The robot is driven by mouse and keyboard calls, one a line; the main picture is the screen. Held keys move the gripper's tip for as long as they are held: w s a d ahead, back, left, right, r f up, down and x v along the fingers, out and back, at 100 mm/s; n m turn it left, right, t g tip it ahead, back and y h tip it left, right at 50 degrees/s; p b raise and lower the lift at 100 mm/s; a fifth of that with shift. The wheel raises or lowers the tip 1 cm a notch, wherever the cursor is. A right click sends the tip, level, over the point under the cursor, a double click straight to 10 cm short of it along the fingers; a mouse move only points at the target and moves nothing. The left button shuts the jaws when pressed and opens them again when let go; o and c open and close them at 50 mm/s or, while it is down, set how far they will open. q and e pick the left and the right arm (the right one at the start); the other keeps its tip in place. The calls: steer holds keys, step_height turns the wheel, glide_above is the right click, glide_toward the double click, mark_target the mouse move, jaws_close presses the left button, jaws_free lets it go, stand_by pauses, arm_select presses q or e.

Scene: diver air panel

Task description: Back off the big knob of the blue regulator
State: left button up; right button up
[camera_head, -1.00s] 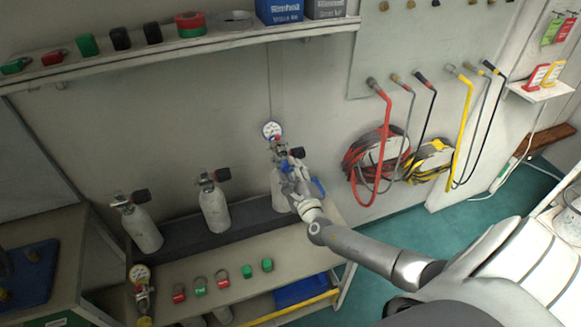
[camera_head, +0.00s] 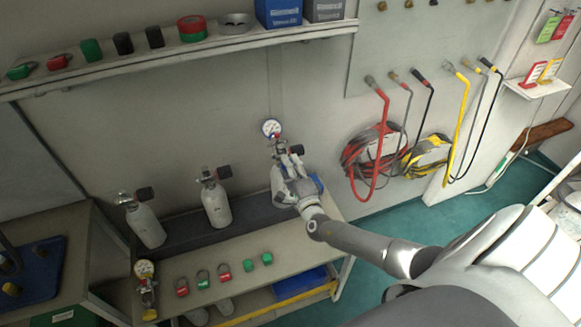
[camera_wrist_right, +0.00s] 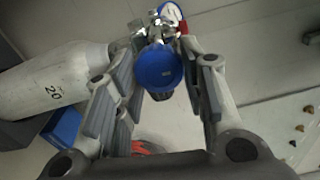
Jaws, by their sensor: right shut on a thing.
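The blue regulator stands on the valve of a grey cylinder (camera_wrist_right: 55,80) at the right end of the bench row. Its round white gauge (camera_head: 271,128) shows above my right gripper (camera_head: 292,158) in the head view. In the right wrist view the big blue knob (camera_wrist_right: 158,68) faces the camera, with the metal regulator body (camera_wrist_right: 155,32) behind it. My right gripper's fingers (camera_wrist_right: 163,72) lie on both sides of the knob and are shut on it. In the head view the gripper hides the knob. My left gripper is not in view.
Two more cylinders (camera_head: 147,225) (camera_head: 216,205) stand to the left on the bench. Padlocks and green pieces (camera_head: 223,271) lie along the bench front. A second gauge assembly (camera_head: 145,270) stands at its left end. Hoses (camera_head: 380,150) hang right. A shelf (camera_head: 180,48) runs above.

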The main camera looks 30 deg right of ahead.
steer(key=shift+f, duration=0.1)
steer(key=o, duration=1)
steer(key=v, duration=1.2)
